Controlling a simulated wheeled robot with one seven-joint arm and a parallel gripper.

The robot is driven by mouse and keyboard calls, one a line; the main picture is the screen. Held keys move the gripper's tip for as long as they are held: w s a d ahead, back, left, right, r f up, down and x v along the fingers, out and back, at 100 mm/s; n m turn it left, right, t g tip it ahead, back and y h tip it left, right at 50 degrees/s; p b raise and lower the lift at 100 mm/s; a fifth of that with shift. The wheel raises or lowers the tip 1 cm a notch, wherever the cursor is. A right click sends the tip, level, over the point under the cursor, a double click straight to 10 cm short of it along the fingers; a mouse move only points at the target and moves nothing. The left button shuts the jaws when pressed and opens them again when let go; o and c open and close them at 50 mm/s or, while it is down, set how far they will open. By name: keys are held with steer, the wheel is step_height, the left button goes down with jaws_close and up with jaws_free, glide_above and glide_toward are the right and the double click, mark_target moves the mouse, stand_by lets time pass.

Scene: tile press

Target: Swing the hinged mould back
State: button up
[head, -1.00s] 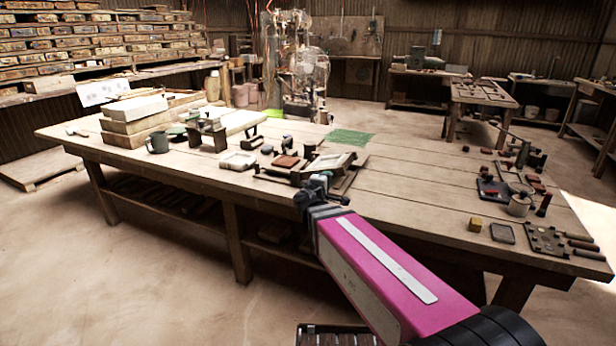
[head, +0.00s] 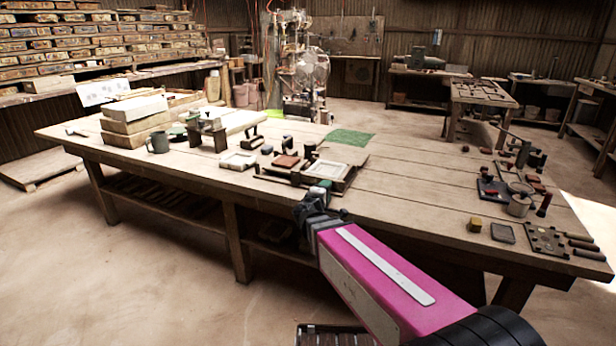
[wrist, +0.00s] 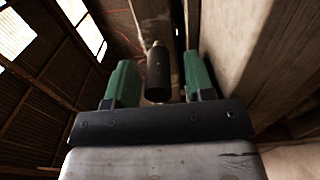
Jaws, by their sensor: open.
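The hinged mould (head: 330,170) is a pale frame in a dark surround at the table's front edge in the head view. It looks about flat, but my gripper hides part of its near side. My gripper (head: 322,190) is at the mould's near edge. In the wrist view my gripper (wrist: 158,62) has its two green fingers apart. A dark round handle (wrist: 158,75) with a pale tip stands between them, with a gap on each side. The fingers do not visibly touch it.
A pale square tray (head: 238,161) and a reddish-brown block (head: 286,161) lie left of the mould. A green mat (head: 350,137) lies behind it. Bare planks lie to the right of the mould.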

steer(key=v, duration=0.8)
steer(key=shift+d+f, duration=0.1)
stand_by(0.3)
